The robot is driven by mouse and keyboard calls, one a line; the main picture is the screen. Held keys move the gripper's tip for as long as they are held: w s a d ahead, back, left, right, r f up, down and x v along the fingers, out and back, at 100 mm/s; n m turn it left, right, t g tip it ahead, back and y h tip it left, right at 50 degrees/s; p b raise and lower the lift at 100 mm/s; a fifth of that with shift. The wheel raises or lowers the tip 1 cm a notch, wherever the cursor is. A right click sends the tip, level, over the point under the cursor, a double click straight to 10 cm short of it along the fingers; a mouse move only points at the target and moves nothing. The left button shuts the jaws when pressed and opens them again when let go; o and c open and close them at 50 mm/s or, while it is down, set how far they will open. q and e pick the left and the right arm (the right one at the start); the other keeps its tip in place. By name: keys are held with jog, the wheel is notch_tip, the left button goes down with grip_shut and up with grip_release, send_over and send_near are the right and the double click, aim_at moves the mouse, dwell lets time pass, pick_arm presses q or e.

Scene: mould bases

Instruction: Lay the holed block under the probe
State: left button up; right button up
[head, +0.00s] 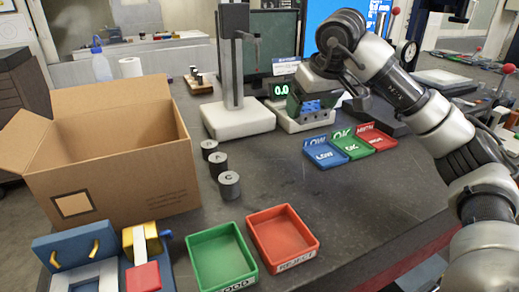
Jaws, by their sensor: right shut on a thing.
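A blue block (312,107), which I take to be the holed block, shows below my right wrist, in front of the small readout unit. Its holes are too small to make out clearly. My right gripper (314,98) reaches down over it and is shut on it; the fingertips are partly hidden. The probe (257,50) hangs from the arm of a grey column stand with a pale base (237,120), left of my gripper. The block is to the right of this base, not under the probe. My left gripper is not in view.
Blue (325,154), green (350,156) and red (377,140) labelled trays lie in front of the readout unit (279,90). Several dark cylinders (229,186) stand beside an open cardboard box (120,180). Larger green (219,257) and red (281,236) bins sit nearer. The table's right middle is clear.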

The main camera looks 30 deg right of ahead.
jog(key=shift+w+a+f, duration=0.35)
jog(key=shift+w+a, duration=0.15)
jog(key=shift+w, duration=0.1)
send_over(256, 148)
jog(key=s, duration=0.2)
jog(key=f, duration=0.6)
jog(key=shift+w, duration=0.25)
jog(key=shift+a+f, duration=0.1)
jog(key=shift+f, duration=0.3)
notch_tip(256, 148, down, 3)
jog(key=shift+f, duration=0.15)
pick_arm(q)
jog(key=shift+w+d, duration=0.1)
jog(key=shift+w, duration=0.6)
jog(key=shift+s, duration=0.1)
